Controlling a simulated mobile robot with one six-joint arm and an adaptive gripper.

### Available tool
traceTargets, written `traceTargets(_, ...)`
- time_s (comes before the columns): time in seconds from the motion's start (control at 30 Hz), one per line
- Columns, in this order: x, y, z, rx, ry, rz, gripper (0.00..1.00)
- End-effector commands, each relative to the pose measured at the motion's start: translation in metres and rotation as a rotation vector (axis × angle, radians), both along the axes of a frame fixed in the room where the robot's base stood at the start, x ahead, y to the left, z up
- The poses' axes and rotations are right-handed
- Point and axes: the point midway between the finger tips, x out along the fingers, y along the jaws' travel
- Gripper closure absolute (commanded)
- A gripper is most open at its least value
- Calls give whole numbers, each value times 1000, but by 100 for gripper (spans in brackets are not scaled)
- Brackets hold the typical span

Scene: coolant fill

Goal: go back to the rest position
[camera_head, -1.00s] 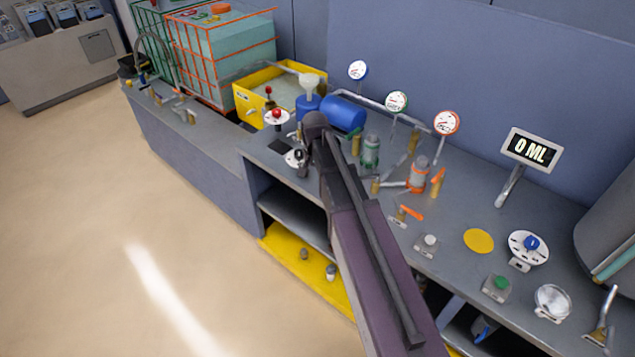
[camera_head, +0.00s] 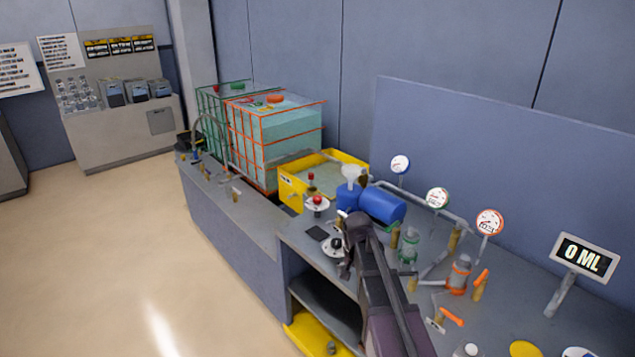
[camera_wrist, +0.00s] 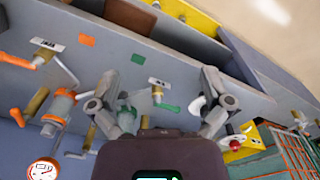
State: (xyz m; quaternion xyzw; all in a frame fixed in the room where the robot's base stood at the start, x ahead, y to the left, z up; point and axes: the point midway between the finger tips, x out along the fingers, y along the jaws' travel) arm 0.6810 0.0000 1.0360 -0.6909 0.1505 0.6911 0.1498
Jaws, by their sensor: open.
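My gripper (camera_wrist: 160,92) is open in the wrist view. Its two fingers are spread wide apart with nothing between them, above the workbench top. In the head view my arm reaches in from the bottom over the workbench (camera_head: 290,235), in front of the blue drum (camera_head: 382,204). The fingers are hard to make out there.
Red-caged (camera_head: 272,145) and green-caged tanks stand at the back left, beside a yellow tray (camera_head: 290,190). Gauges (camera_head: 438,198), valves and a "0 ML" display (camera_head: 583,256) stand along the bench. The floor (camera_head: 120,250) at left is clear.

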Motion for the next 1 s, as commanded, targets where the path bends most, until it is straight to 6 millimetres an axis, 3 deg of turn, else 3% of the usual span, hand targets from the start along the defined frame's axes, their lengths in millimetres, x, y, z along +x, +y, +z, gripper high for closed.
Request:
traceTargets(0.17, -31, 0, -1, 0, 0, 70, 1)
traceTargets(0.4, -105, 0, -2, 0, 0, 278, 1)
traceTargets(0.53, -134, 0, -2, 0, 0, 376, 1)
traceTargets(0.67, -145, 0, -2, 0, 0, 423, 1)
traceTargets(1.0, -144, 0, -2, 0, 0, 429, 1)
